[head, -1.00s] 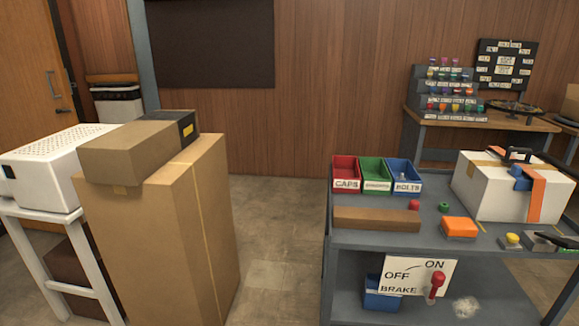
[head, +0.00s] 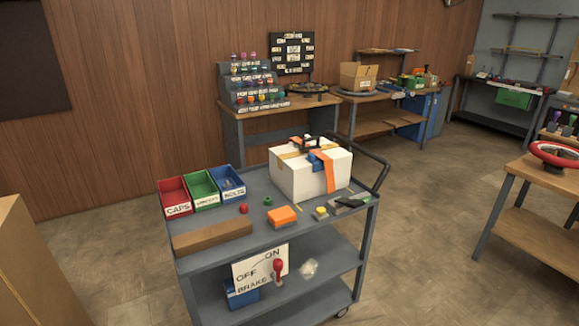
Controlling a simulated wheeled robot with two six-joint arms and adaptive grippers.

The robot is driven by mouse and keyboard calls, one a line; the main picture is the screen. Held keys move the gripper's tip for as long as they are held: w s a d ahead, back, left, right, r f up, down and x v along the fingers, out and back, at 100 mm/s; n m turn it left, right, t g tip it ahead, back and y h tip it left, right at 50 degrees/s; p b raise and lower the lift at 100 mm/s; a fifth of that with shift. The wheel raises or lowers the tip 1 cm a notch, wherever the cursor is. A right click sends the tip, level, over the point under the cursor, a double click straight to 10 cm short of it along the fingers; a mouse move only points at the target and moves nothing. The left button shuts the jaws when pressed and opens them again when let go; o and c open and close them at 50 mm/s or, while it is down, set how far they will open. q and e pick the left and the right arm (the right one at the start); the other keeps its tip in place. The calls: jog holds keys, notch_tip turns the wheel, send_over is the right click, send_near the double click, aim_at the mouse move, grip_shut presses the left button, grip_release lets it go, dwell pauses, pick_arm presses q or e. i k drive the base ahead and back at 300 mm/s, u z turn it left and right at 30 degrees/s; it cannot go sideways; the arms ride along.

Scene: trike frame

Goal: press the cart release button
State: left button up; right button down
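An orange block (head: 282,216), a small red piece (head: 243,208) and a small green piece (head: 267,200) are also on top. I cannot tell which of these, if any, is the release button. Neither gripper is in view.
Red (head: 178,210), green and blue labelled bins, a brown bar (head: 212,236) and a strapped white box (head: 290,178) are on the cart. A cardboard box (head: 30,280) is at the left. A table with a red wheel (head: 556,153) is at the right. The floor between is clear.

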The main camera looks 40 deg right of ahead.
aim_at(320, 210)
jog(key=z, duration=3.3)
jog(key=i, duration=3.65)
jog(key=u, duration=3.45)
